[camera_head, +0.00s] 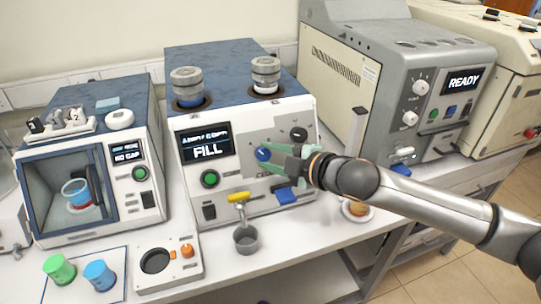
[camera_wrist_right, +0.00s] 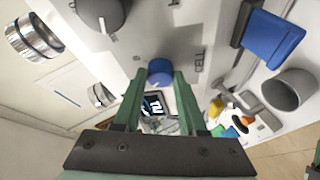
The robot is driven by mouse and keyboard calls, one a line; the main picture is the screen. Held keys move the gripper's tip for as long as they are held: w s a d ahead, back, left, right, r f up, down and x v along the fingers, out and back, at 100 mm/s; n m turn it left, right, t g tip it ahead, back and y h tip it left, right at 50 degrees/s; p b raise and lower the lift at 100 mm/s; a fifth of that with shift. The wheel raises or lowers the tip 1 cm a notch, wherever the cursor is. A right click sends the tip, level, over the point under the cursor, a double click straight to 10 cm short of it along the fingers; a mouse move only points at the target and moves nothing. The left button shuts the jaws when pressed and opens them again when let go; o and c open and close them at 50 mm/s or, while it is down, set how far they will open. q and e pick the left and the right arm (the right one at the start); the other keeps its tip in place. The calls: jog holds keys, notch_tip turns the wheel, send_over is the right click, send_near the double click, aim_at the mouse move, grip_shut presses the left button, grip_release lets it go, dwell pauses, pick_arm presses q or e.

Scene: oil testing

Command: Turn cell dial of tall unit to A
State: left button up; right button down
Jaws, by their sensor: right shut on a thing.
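The tall unit (camera_head: 240,110) stands in the middle of the bench with a screen reading FILL (camera_head: 207,149). Its blue cell dial (camera_head: 263,154) is on the right part of the front panel. In the right wrist view the blue dial (camera_wrist_right: 160,72) sits between the two green fingers, beside the label CELL (camera_wrist_right: 199,60). My right gripper (camera_head: 272,153) is shut on the dial, reaching in from the right; it also shows in the right wrist view (camera_wrist_right: 158,80). The dial's pointer and its letter marks cannot be made out. My left gripper is not in view.
A dark knob (camera_head: 298,134) is just above the gripper. A smaller tester (camera_head: 95,160) stands left, and a grey machine reading READY (camera_head: 400,80) stands right.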

dwell(0.4)
jog(key=shift+c, duration=2.3)
grip_release()
jog(key=b+v, duration=0.1)
jog(key=v, duration=1.1)
jog(key=shift+r, duration=0.15)
jog(key=shift+s+d, duration=0.1)
jog(key=shift+s, duration=0.1)
